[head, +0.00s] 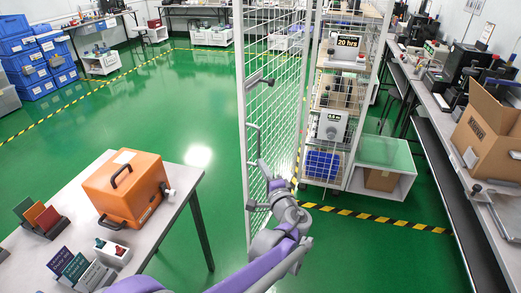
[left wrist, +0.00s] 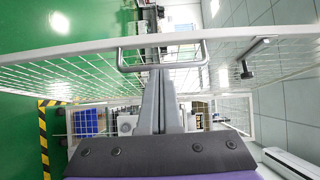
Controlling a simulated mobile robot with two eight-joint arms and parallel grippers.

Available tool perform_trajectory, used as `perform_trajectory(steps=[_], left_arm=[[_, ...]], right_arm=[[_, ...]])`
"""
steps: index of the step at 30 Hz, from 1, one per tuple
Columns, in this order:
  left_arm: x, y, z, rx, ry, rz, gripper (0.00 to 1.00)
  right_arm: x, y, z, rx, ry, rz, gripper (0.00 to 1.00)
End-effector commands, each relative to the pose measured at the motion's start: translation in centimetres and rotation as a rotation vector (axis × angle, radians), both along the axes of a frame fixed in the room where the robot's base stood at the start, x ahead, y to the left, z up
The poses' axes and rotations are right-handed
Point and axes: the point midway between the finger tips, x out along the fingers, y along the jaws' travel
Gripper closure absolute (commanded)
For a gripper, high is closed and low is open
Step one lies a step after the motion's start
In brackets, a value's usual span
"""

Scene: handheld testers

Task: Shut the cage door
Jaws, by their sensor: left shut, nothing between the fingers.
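The cage door (head: 284,60) is a tall white-framed mesh panel in the middle of the head view. It stands open, swung out from the cage (head: 385,30) with its shelves. A grey U-shaped handle (head: 258,140) sits on its near edge, with a dark latch (head: 260,78) above. My left gripper (head: 264,168) is shut and empty, by the door just below the handle. In the left wrist view, the shut fingers (left wrist: 160,76) point at the handle (left wrist: 135,68) and overlap it; I cannot tell whether they touch. My right gripper is not in view.
A table (head: 185,190) with an orange case (head: 127,187) and small testers stands at left. A long bench (head: 440,125) with a cardboard box (head: 487,130) runs along the right. Green floor (head: 345,250) is clear between door and bench. Yellow-black tape (head: 385,219) marks the floor.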

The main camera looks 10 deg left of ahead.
Motion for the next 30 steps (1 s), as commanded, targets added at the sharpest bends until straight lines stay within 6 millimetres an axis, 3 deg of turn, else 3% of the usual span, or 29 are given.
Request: perform_trajectory(steps=[18,30], left_arm=[[7.6,5.0,0.0,0.003,-0.001,0.002,1.0],[8.3,5.4,0.1,0.002,-0.001,0.001,1.0]], right_arm=[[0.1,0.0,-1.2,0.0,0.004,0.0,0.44],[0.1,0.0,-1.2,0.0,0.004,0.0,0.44]])
